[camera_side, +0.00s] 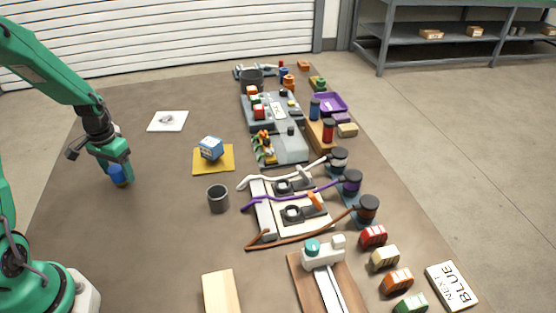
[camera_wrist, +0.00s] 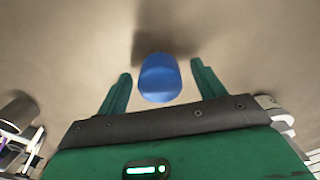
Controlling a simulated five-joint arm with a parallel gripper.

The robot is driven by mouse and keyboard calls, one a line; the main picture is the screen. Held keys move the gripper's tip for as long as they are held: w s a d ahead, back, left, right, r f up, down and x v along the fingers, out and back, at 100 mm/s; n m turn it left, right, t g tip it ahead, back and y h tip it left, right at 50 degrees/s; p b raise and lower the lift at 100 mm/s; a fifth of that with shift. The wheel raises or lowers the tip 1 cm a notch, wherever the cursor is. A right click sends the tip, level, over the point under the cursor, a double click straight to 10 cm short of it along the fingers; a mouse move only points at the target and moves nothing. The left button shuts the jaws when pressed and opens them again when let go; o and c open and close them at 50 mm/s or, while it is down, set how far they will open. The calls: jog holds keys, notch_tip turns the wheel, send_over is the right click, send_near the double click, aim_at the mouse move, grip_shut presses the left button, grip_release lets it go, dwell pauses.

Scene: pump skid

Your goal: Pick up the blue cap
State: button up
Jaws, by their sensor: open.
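The blue cap (camera_wrist: 159,78) is a rounded blue piece in the wrist view. It lies between the two green fingers of my gripper (camera_wrist: 160,69), with a gap visible on each side. My gripper is open. In the side view the blue cap (camera_side: 115,173) shows as a small blue patch at the end of my gripper (camera_side: 121,181), low over the left part of the brown table. The fingers partly hide it there, and I cannot tell whether they touch it.
Pump parts and hoses fill the table's middle right. The table around my gripper is clear.

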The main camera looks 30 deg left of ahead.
aim_at(116, 167)
jog(key=c, duration=1.1)
jog(key=shift+r, duration=0.1)
jog(key=shift+r, duration=0.75)
notch_tip(116, 167, up, 2)
jog(key=shift+r, duration=0.15)
jog(key=d+r, duration=0.2)
jog(key=d, duration=0.2)
jog(key=d+r, duration=0.2)
jog(key=d, duration=0.1)
jog(key=d+r, duration=0.3)
jog(key=d, duration=0.1)
jog(key=shift+d, duration=0.3)
